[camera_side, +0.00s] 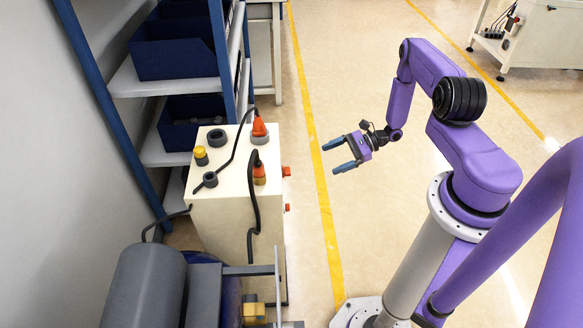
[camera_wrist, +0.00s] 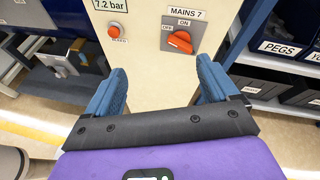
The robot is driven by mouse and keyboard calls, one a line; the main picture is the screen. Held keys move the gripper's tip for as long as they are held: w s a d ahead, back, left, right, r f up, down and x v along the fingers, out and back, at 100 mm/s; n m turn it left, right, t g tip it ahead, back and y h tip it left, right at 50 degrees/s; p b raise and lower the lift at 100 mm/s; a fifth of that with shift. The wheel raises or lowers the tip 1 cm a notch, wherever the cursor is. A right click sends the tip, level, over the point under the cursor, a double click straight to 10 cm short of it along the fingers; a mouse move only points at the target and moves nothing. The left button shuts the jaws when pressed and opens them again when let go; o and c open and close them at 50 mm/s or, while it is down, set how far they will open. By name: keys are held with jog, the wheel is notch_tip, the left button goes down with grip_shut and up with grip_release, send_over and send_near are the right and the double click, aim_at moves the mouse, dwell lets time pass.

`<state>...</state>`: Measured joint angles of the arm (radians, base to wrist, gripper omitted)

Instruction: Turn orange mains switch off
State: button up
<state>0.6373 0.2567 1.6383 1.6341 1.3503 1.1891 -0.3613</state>
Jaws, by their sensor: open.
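The orange mains switch (camera_wrist: 180,42) is a rotary knob on a grey plate marked MAINS 7, with ON above it and OFF at its left, in the wrist view. Its handle looks slanted; I cannot tell its exact setting. In the side view an orange knob (camera_side: 286,171), apparently this switch, sticks out of the right face of the cream cabinet (camera_side: 222,215). My gripper (camera_side: 331,159) is open and empty, apart from the switch and to its right, with its fingers pointing at the cabinet. Both blue fingers of my gripper (camera_wrist: 163,72) show in the wrist view, below the switch.
A red reset button (camera_wrist: 117,31) and a 7.2 bar display (camera_wrist: 112,5) are left of the switch. Shelves with blue bins (camera_side: 178,58) stand behind the cabinet. A grey cylinder (camera_side: 145,288) lies in front. The floor between my arm and the cabinet is clear.

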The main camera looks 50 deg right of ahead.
jog(key=w+d+r+m+g+h, duration=0.2)
jog(key=w+d+r+m+g, duration=0.1)
jog(key=w+r+m+g, duration=0.15)
jog(key=m, duration=0.2)
send_near(288, 170)
jog(key=x, duration=0.8)
jog(key=shift+w+a+f, duration=0.1)
jog(key=shift+a+f, duration=0.05)
jog(key=shift+f, duration=0.2)
jog(key=c, duration=1.1)
jog(key=shift+o, duration=0.2)
jog(key=shift+t+h, duration=0.25)
jog(key=shift+h, duration=0.05)
